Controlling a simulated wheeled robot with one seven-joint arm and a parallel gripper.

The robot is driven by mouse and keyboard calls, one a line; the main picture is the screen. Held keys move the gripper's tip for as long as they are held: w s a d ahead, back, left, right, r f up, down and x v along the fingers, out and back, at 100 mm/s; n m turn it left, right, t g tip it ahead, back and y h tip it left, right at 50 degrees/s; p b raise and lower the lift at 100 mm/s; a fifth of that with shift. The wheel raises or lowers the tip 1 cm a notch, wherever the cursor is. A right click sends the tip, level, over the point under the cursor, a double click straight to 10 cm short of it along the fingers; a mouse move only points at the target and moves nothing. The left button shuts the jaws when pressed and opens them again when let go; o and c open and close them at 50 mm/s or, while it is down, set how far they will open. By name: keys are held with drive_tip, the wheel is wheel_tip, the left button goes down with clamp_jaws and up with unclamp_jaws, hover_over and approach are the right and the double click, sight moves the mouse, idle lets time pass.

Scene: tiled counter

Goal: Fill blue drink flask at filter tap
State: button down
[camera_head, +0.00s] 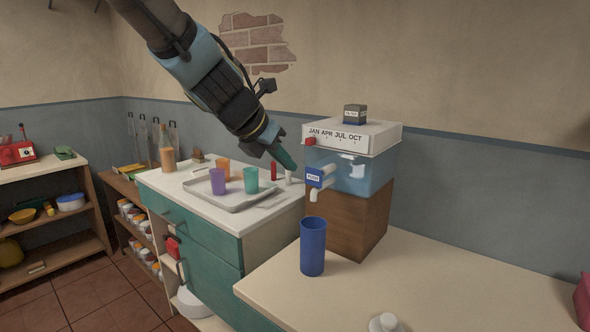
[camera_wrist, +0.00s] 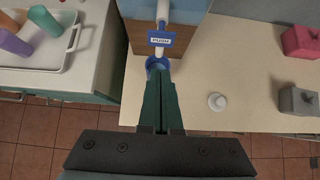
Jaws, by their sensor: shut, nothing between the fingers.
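The blue drink flask (camera_head: 312,248) stands upright on the counter, below the white spout (camera_head: 314,195) of the filter tap. In the wrist view, the flask (camera_wrist: 156,63) shows as a blue rim, partly hidden by my fingers and the spout. The tap has a blue lever marked PUSH (camera_head: 313,178); this lever (camera_wrist: 162,39) also shows in the wrist view. The filter's clear tank (camera_head: 366,172) holds water and sits on a wooden block. My gripper (camera_head: 290,165) is shut and empty, its teal fingers pointing down near the lever. Water inside the flask cannot be seen.
A grey tray (camera_head: 232,203) with purple, orange and teal cups is on the left counter. A white knobbed object (camera_head: 385,323) lies at the front of the flask's counter. Pink and grey objects (camera_wrist: 300,42) (camera_wrist: 299,100) are at the right. The counter's middle is clear.

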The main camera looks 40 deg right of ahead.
drive_tip(key=shift+v, duration=1.45)
drive_tip(key=w+a+f+m+y, duration=0.2)
drive_tip(key=w+a+f+m, duration=0.25)
drive_tip(key=a, duration=0.45)
drive_tip(key=w+a+f+m+y, duration=0.25)
drive_tip(key=a+f+m, duration=0.25)
drive_tip(key=a, duration=0.4)
drive_tip(key=s+a+f+m+y, duration=0.1)
drive_tip(key=a+f+m, duration=0.1)
drive_tip(key=a+m, duration=0.2)
drive_tip(key=s+a+f+m+y, duration=0.1)
drive_tip(key=a+f+m, duration=0.2)
drive_tip(key=a, duration=0.8)
drive_tip(key=s+a+f+m+y, duration=0.1)
drive_tip(key=a+f+m+y, duration=0.1)
drive_tip(key=a+m, duration=0.3)
drive_tip(key=shift+a+f+m+g, duration=0.35)
drive_tip(key=shift+a+f+g, duration=0.1)
drive_tip(key=shift+a, duration=0.75)
drive_tip(key=shift+w, duration=0.1)
